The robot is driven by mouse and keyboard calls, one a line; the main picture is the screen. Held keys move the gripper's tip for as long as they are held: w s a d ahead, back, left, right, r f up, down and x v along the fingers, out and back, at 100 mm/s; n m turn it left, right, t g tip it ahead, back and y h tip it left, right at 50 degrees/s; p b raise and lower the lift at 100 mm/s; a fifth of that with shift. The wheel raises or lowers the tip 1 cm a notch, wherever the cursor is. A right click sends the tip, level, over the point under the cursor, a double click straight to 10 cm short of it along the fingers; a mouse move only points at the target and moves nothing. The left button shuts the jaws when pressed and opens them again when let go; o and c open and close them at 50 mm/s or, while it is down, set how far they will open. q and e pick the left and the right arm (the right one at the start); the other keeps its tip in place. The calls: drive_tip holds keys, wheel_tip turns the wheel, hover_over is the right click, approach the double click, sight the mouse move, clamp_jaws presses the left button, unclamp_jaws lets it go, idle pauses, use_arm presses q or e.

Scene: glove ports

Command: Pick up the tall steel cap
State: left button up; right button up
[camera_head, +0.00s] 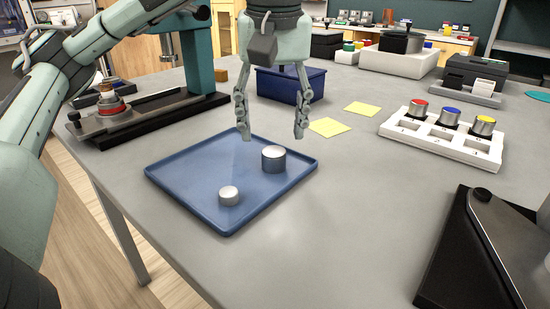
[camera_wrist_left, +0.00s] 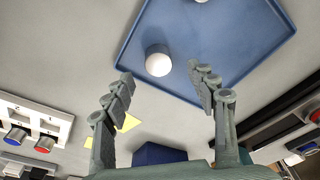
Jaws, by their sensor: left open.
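The tall steel cap (camera_head: 273,159) stands upright on the blue tray (camera_head: 185,180), near its back right side. A shorter steel cap (camera_head: 229,195) sits closer to the tray's front corner. My left gripper (camera_head: 272,135) points down, open and empty, with its fingertips above the tall cap and apart from it. In the left wrist view the tall cap (camera_wrist_left: 158,61) lies beyond the open fingertips, between them in the picture and nearer the left one. The short cap is only partly seen at the top edge there. My right gripper is not in view.
A white rack (camera_head: 440,141) with coloured knobs stands to the right. Yellow notes (camera_head: 328,127) and a dark blue box (camera_head: 291,84) are behind the tray. A black-based press (camera_head: 150,112) stands at left.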

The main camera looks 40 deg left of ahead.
sight(274, 151)
use_arm(q)
drive_tip(key=f, duration=0.2)
drive_tip(key=f+b, duration=0.1)
drive_tip(key=f, duration=0.1)
drive_tip(key=shift+w+a, duration=0.15)
drive_tip(key=shift+w, duration=0.1)
drive_tip(key=shift+f, duration=0.4)
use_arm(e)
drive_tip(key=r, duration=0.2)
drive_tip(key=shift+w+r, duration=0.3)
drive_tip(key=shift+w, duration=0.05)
use_arm(q)
drive_tip(key=shift+w, duration=0.1)
drive_tip(key=c, duration=1.2)
drive_tip(key=shift+r, duration=0.15)
